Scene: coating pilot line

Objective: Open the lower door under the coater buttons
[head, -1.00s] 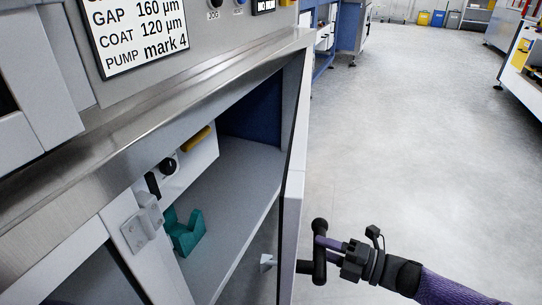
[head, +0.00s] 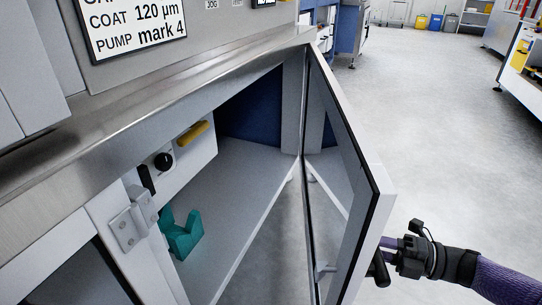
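The lower door (head: 345,170) of the coater cabinet stands swung well out, hinged at its far side, with its dark-framed inner face showing. Its black bar handle (head: 380,268) is on the outer face near the door's free edge. My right gripper (head: 388,258) is at the handle from the right, its fingers reaching it; the door edge hides part of the handle and the fingertips, so I cannot see whether they are closed around it. The cabinet interior (head: 245,180) lies open to view. My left gripper is not in view.
Inside are a teal bracket (head: 183,238), a black knob (head: 163,161) and a yellow handle (head: 193,133). A metal latch plate (head: 128,226) sits on the near post. The steel counter edge (head: 150,125) overhangs. Open floor (head: 430,130) lies to the right.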

